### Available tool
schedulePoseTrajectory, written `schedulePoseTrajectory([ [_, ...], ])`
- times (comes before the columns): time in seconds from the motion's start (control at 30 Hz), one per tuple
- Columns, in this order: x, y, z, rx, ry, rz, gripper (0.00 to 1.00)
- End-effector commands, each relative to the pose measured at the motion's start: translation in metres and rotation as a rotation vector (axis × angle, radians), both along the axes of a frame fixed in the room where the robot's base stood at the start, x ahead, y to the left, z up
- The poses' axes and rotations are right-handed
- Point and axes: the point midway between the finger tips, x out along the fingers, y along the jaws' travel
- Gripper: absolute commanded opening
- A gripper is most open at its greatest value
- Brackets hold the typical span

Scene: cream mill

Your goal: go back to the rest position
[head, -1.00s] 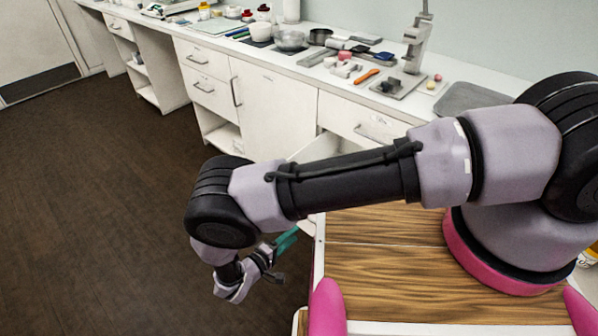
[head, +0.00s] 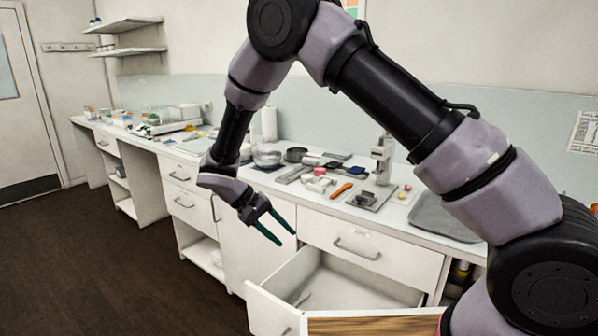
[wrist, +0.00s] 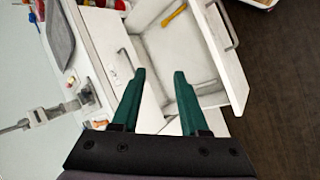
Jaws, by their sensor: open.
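My gripper (head: 277,232) is raised in front of the long white counter, with its two teal fingers spread apart. It is open, and nothing is between the fingers. In the wrist view the same open gripper (wrist: 160,80) points toward the open drawer (wrist: 178,45). In the head view it hangs above and to the left of that drawer (head: 350,290), apart from it.
The counter (head: 440,232) holds a metal bowl (head: 267,158), an orange-handled tool (head: 341,190), a grey tray (head: 445,217) and several small items. The open drawer juts out into the room. The dark floor (head: 110,270) at left is clear.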

Motion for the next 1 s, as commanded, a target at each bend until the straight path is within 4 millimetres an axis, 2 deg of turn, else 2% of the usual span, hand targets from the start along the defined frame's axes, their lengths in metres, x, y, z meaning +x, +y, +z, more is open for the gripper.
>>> schedulePoseTrajectory([
  [0.03,0.008,-0.013,0.028,0.054,0.004,-0.040,0.44],
  [0.1,0.015,-0.031,0.059,0.124,0.014,-0.087,0.44],
  [0.27,0.023,-0.076,0.127,0.288,0.011,-0.178,0.44],
  [0.47,0.015,-0.136,0.203,0.490,-0.038,-0.268,0.44],
  [0.7,-0.018,-0.204,0.275,0.713,-0.162,-0.343,0.44],
  [0.9,-0.059,-0.250,0.318,0.867,-0.316,-0.378,0.44],
  [1.0,-0.081,-0.268,0.334,0.929,-0.407,-0.385,0.44],
])
